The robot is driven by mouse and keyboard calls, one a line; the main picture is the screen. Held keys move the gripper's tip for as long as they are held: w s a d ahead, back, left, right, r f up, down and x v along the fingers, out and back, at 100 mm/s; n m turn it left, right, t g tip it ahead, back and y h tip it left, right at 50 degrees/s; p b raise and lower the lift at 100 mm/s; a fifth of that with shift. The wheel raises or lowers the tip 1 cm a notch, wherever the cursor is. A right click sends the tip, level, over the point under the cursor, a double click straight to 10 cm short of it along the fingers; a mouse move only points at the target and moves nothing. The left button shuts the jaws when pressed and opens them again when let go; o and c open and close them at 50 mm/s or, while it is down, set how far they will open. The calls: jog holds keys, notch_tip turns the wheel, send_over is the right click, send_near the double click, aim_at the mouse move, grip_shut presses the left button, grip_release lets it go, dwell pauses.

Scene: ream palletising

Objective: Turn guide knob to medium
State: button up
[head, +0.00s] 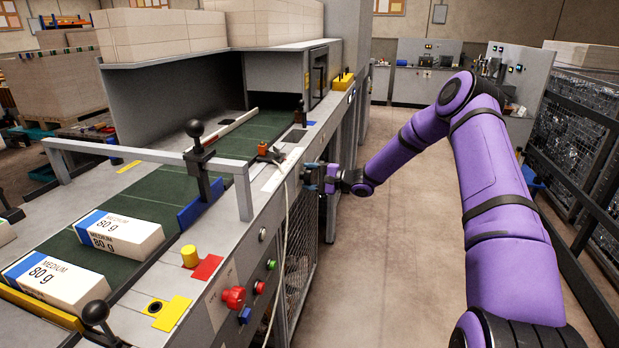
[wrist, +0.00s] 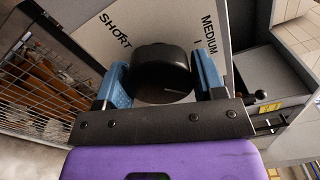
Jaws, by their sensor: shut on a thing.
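The guide knob (wrist: 162,72) is a round black knob on a grey panel in the wrist view. The word SHORT (wrist: 115,30) is printed to its upper left and MEDIUM (wrist: 209,35) to its upper right, with a short tick below it. My gripper (head: 316,178) is at the side of the machine in the head view, where the knob is hidden. Its blue fingers are shut on the knob, one on each side.
White reams (head: 119,235) marked MEDIUM 80 g lie on the green conveyor (head: 125,196). Red and green buttons (head: 259,287) and a wire mesh guard (head: 299,262) are on the machine's side. The aisle floor (head: 388,265) is clear; a dark rack (head: 572,150) stands at right.

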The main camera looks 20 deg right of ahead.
jog(key=n, duration=0.4)
jog(key=shift+d+n, duration=0.1)
jog(key=shift+n, duration=2)
jog(key=o, duration=0.9)
jog(key=shift+r, duration=0.1)
jog(key=shift+o, duration=0.2)
jog(key=shift+s, duration=0.1)
jog(key=v, duration=1)
jog(key=shift+s+d, duration=0.2)
jog(key=shift+d, duration=0.05)
